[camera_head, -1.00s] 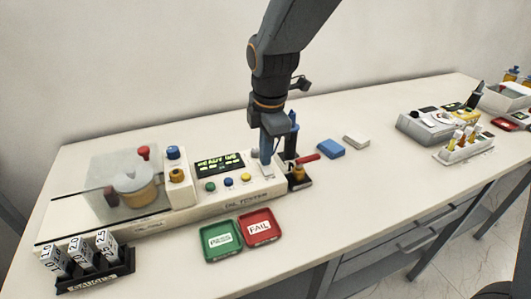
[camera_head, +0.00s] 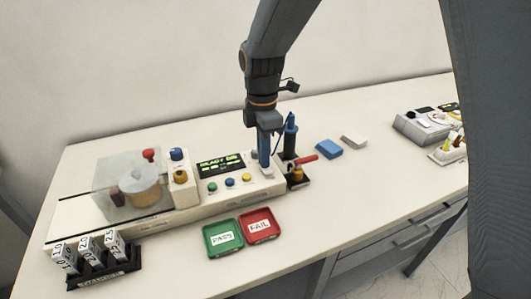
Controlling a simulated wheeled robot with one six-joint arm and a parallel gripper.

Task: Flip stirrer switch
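My gripper (camera_head: 264,164) points down over the panel's right end, right of the display and close to the surface. The stirrer switch cannot be made out; the gripper covers that end of the panel. I cannot tell whether the fingers touch anything or how far apart they are.
A green PASS tray (camera_head: 222,250) and a red FAIL tray (camera_head: 272,238) lie in front. A dark holder with a red-handled tool (camera_head: 305,159) stands just right of the gripper. A clear cover (camera_head: 108,190) and gauge rack (camera_head: 98,275) are left. A large dark shape fills the right edge.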

